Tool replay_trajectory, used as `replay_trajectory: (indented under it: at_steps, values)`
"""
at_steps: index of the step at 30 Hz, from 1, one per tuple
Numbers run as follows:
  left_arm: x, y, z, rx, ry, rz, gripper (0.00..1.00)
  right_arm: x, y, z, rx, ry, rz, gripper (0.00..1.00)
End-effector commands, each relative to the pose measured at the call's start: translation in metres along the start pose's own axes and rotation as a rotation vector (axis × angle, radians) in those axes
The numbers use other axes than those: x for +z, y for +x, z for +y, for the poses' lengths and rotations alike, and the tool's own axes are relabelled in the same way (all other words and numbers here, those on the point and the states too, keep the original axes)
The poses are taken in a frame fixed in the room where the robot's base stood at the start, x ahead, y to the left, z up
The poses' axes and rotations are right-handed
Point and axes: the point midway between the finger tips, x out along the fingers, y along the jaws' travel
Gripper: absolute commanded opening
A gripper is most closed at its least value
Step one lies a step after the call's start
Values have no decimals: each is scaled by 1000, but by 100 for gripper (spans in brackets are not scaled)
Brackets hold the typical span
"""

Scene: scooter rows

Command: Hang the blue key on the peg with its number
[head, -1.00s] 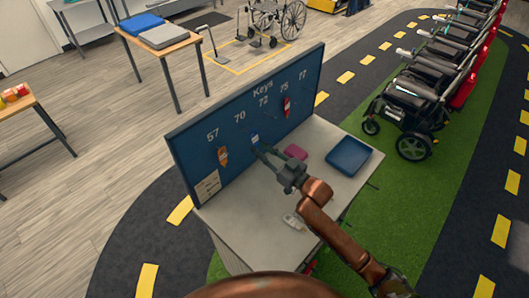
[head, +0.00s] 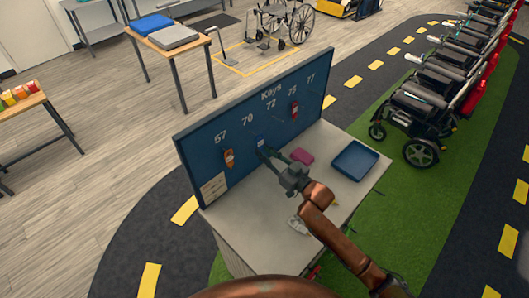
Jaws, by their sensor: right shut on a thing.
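The blue key (head: 261,143) is a small blue tag with a pale label. It is at the fingertips of my right gripper (head: 266,152), which is shut on it in front of the key board (head: 195,160). The blue board stands upright at the table's back edge and bears the numbers 57, 70, 72, 75 and 77. The key is below and between 70 and 72. The pegs are too small to make out, and I cannot tell whether the key touches one. My left gripper is not in view.
An orange key (head: 229,158) hangs below 57 and a red key (head: 294,111) below 75. On the table (head: 250,230) are a pink object (head: 302,156), a blue tray (head: 355,160) and a small pale object (head: 298,225) near my right arm. Scooters (head: 425,105) stand at right.

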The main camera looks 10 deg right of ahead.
Motion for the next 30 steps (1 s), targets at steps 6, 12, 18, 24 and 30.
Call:
replay_trajectory:
  at_steps: [6,12,18,24,30]
  values:
    - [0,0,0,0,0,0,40,0,0,0,0,0,0,31]
    - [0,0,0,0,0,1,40,0,0,0,0,0,0,40]
    - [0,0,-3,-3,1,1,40,0,-1,0,0,0,0,40]
    - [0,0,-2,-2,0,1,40,1,-21,1,1,-1,-2,40]
    - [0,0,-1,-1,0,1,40,2,-63,0,1,-2,-4,40]
